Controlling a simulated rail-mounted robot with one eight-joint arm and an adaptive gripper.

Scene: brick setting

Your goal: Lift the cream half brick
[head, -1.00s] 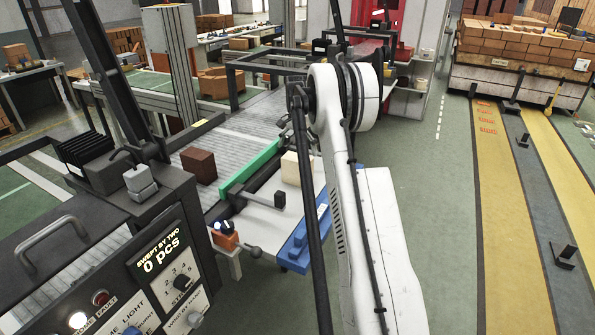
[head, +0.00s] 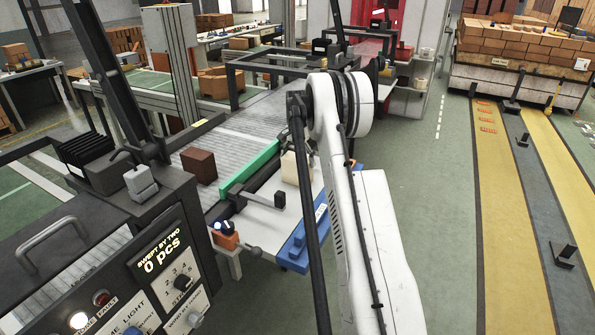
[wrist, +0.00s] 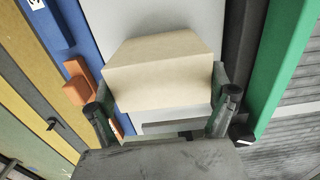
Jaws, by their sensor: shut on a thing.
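The cream half brick (wrist: 160,85) fills the middle of the wrist view, between the two fingers of my gripper (wrist: 163,105). The fingers are shut on its left and right sides. In the head view the cream half brick (head: 291,168) shows above the white table plate, partly hidden behind my arm. My gripper is mostly hidden there by the arm. I cannot tell whether the brick touches the plate below it.
A green rail (head: 250,170) runs along the left of the plate, and a blue block (head: 297,245) lies at its front right. A brown brick (head: 199,166) sits on the roller conveyor (head: 235,135). A control panel (head: 160,260) stands at the front left.

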